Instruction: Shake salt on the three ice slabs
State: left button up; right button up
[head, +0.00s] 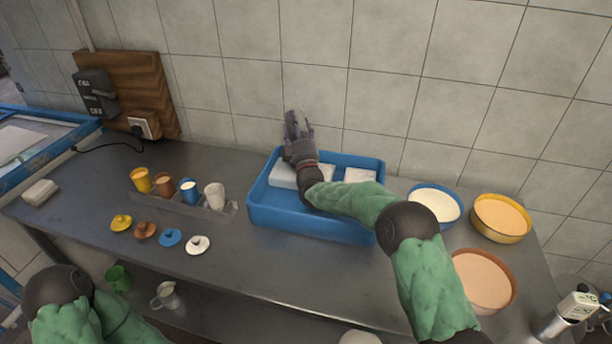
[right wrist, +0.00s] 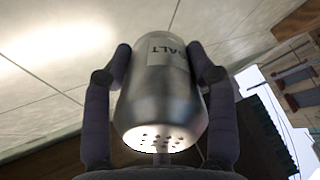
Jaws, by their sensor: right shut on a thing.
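My right gripper (head: 296,128) is above the back left part of the blue tray (head: 310,228). In the right wrist view my right gripper (right wrist: 162,75) is shut on a metal salt shaker (right wrist: 160,92). The shaker has a label ending in "ALT", and its perforated end shows toward the camera. In the head view the hand hides the shaker. White ice slabs lie in the tray: one on the left (head: 283,176), one on the right (head: 360,175), and part of another (head: 326,171) behind my wrist. My left gripper is out of the head view; only part of my left arm shows.
A metal rack (head: 215,211) with several coloured cups stands left of the tray, with several coloured lids in front. A blue bowl (head: 456,218), yellow bowl (head: 528,222) and brown bowl (head: 510,299) stand at the right. The tiled wall (head: 235,60) is close behind.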

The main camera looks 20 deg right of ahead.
jog(key=r, duration=0.2)
jog(key=shift+w+a+r, duration=0.1)
jog(key=shift+a+r, duration=0.2)
jog(key=shift+a, duration=0.05)
jog(key=shift+d+f, duration=0.15)
jog(key=shift+f, duration=0.15)
notch_tip(320, 180, down, 2)
jog(key=shift+d+f, duration=0.1)
jog(key=shift+f, duration=0.1)
jog(key=shift+r, duration=1.75)
notch_tip(320, 180, down, 3)
jog(key=shift+r, duration=0.2)
jog(key=shift+f, duration=0.45)
jog(key=shift+r, duration=1.8)
notch_tip(320, 180, down, 2)
jog(key=shift+f, duration=0.9)
